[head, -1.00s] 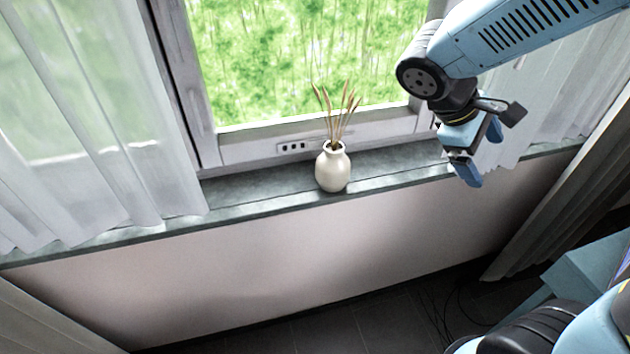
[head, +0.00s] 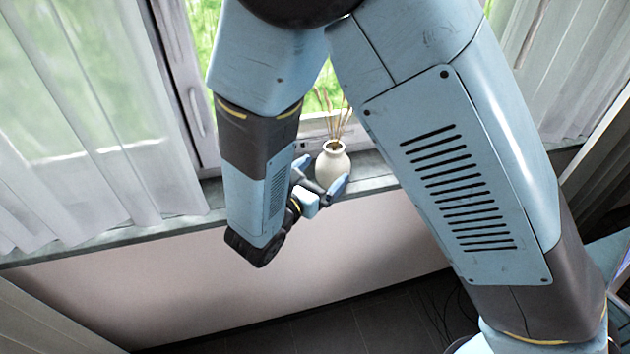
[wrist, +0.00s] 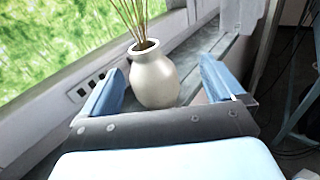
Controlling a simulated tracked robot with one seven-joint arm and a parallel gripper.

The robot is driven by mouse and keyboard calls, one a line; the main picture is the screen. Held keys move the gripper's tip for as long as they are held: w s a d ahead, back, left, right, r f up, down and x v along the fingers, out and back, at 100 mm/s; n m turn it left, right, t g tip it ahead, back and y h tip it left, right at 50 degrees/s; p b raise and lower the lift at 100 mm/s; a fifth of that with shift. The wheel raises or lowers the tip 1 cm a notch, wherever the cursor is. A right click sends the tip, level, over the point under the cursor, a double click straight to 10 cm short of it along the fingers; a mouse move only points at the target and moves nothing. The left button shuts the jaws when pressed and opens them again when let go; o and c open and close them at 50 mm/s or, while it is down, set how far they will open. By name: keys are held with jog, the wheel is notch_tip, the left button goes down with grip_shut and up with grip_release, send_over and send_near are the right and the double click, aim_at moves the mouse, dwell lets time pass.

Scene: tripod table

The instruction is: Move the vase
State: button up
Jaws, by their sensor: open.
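The cream vase (head: 333,165), with dried stalks in its neck, stands upright on the grey window sill in the head view. In the wrist view the vase (wrist: 154,80) shows between and just beyond the two blue fingers. My gripper (head: 322,175) is open, with one finger on each side of the vase in the picture; it also shows in the wrist view (wrist: 160,85). Gaps show between the fingers and the vase in the wrist view, wider on the right. The vase's lowest part is partly hidden by my gripper in the head view.
The stone sill (head: 372,178) is narrow, with a drop at its front edge. The window and its frame stand close behind the vase. A sheer curtain (head: 90,130) hangs at the left, another (head: 575,70) at the right. A socket strip (wrist: 88,88) sits behind the sill.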

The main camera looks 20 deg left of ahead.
aim_at(336, 147)
jog(key=shift+s+a+f+n+t+y, duration=0.2)
jog(key=shift+s+a+f+n+y, duration=0.15)
jog(key=shift+a, duration=0.2)
jog(key=shift+s+a+f+n+t+y, duration=0.25)
jog(key=shift+s+a+n+y, duration=0.1)
jog(key=shift+a+n, duration=0.15)
jog(key=shift+w, duration=0.1)
jog(key=x, duration=1.3)
jog(key=shift+w+d+f, duration=0.1)
jog(key=shift+w+d, duration=0.1)
jog(key=shift+w, duration=0.1)
jog(key=shift+c, duration=0.3)
jog(key=c, duration=1.3)
jog(key=shift+a, duration=0.15)
